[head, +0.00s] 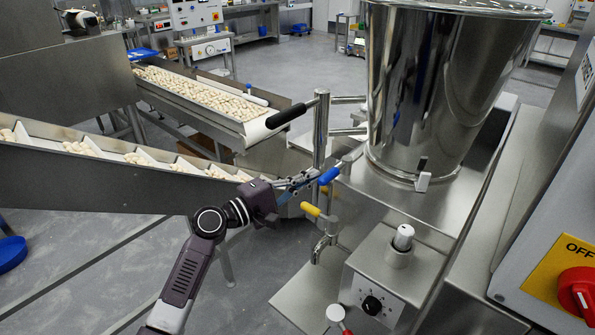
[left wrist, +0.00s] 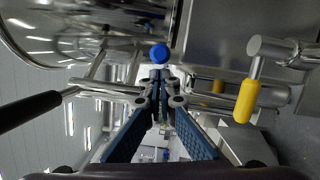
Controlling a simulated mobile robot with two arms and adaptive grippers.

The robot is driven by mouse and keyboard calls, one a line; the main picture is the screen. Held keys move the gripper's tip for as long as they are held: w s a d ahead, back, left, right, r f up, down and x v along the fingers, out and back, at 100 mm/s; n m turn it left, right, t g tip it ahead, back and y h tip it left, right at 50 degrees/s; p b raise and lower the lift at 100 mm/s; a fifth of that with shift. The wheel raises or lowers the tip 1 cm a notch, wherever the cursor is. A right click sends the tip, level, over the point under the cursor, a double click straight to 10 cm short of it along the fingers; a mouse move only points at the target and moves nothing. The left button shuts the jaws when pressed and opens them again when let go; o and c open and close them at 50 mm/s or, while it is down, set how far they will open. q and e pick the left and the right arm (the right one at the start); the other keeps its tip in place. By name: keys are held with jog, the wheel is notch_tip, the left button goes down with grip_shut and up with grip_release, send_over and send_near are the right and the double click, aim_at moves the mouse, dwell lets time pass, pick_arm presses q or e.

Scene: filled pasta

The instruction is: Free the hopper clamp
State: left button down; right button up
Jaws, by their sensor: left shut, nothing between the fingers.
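The steel hopper (head: 425,80) stands on the machine housing. A lever with a blue grip (head: 330,175) juts out to the left of the hopper's base; its round blue end (left wrist: 159,53) shows in the left wrist view. I cannot tell for sure that this lever is the hopper clamp. A small bright clip (head: 423,180) sits at the hopper's foot. My left gripper (head: 311,174) is shut and empty, its fingertips close to the blue grip; contact is unclear. In the left wrist view its fingertips (left wrist: 160,82) meet just below the blue end. My right gripper is not in view.
A yellow-gripped handle (head: 311,209) sits just below the blue grip, above a tap. A black-gripped bar (head: 287,117) reaches left from the upright post. A sloped conveyor (head: 90,185) with pasta runs behind my left arm. A red OFF switch (head: 577,290) is at right.

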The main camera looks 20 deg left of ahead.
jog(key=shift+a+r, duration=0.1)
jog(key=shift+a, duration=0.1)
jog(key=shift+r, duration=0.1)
